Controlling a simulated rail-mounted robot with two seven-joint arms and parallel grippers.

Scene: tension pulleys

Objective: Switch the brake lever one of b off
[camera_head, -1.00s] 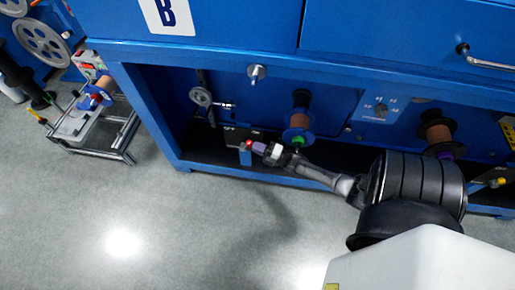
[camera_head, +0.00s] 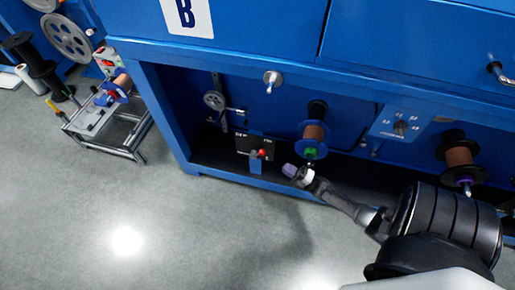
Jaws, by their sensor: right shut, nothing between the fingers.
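The brake lever with a red knob (camera_head: 263,153) sits at a small black plate (camera_head: 247,147) low in the blue machine marked B. The knob is toward the right side of the plate. Lettering on the plate is too small to read surely. My right gripper (camera_head: 289,170) is shut and empty, with a purple tip. It is right of and below the red knob, with a visible gap between them. My left gripper is not in view.
A spool (camera_head: 313,132) with a green-tipped spindle hangs just above my right gripper. Another spool (camera_head: 459,156) and a switch panel (camera_head: 400,125) are to the right. The machine's blue lower frame (camera_head: 232,179) runs beneath the lever. Grey floor at the left front is clear.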

